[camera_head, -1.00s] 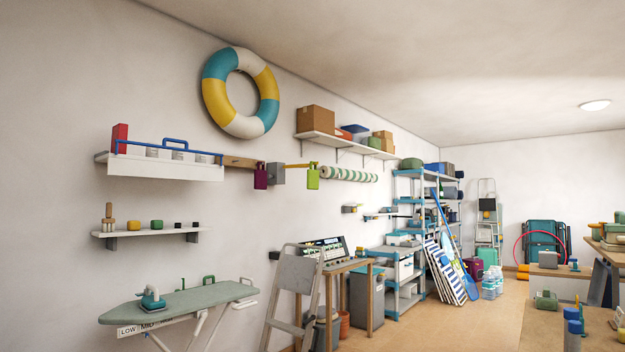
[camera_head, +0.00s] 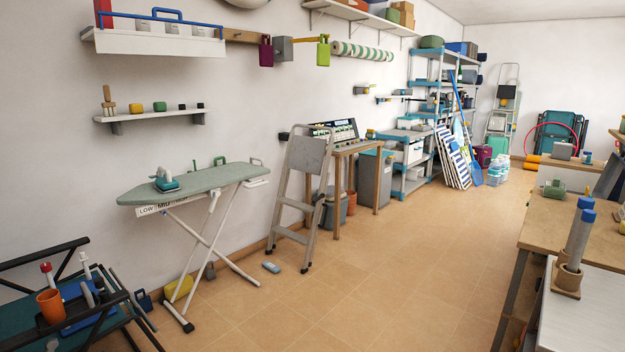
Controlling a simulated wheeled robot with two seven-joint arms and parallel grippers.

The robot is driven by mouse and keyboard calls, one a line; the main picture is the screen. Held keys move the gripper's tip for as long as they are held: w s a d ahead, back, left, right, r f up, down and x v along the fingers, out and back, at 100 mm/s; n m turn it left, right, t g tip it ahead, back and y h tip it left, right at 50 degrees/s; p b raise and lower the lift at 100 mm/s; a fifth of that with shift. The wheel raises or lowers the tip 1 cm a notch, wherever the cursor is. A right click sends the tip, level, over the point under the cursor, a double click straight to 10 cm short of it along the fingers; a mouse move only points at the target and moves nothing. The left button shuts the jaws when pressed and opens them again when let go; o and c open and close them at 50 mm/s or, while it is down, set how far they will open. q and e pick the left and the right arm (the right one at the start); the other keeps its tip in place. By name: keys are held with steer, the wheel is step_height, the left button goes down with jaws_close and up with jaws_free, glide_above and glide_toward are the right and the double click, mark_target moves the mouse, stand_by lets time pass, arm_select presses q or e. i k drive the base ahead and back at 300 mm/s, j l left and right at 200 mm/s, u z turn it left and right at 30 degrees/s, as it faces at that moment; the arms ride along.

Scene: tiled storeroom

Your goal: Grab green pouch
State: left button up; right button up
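I cannot tell for certain which green thing is the pouch. A small lime-green item (camera_head: 323,51) hangs on the left wall, at the end of a yellow arm. A muted green, rounded item (camera_head: 554,188) with a small top sits on the wooden table at the right. A green rounded bundle (camera_head: 431,42) lies on top of the blue-and-grey shelving at the back. All are some way off and small in view. Neither of my grippers shows.
An ironing board (camera_head: 190,183) and a grey stepladder (camera_head: 304,180) stand along the left wall. A wooden table (camera_head: 545,222) and a pale-topped table (camera_head: 590,315) take up the right. A small blue-grey object (camera_head: 271,267) lies on the floor. The tiled floor between is mostly clear.

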mark_target(323, 49)
steer(key=i, duration=3.6)
